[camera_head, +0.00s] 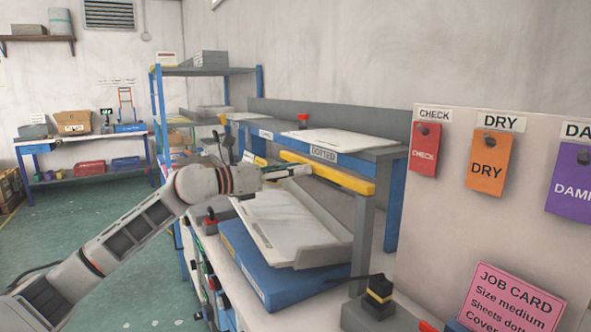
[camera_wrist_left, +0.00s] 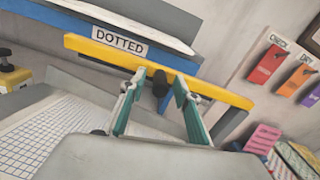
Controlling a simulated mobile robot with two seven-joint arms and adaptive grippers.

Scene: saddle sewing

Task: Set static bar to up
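The static bar appears to be the long yellow bar (camera_head: 345,180) below the edge of the blue shelf with the DOTTED label. In the left wrist view the yellow bar (camera_wrist_left: 110,55) runs slanting across, with a black knob (camera_wrist_left: 160,84) at its middle. My left gripper (camera_head: 302,171) is at the bar's front. Its teal fingers (camera_wrist_left: 161,88) are spread, one on each side of the knob, with gaps showing; whether the tips touch the bar I cannot tell. My right gripper is out of view.
A tilted white tray (camera_head: 285,222) lies on a blue box (camera_head: 262,270) under the bar. A grey post (camera_head: 363,232) stands at the bar's right end. A panel with CHECK (camera_head: 425,148) and DRY (camera_head: 486,162) tags is at right. Open green floor lies left.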

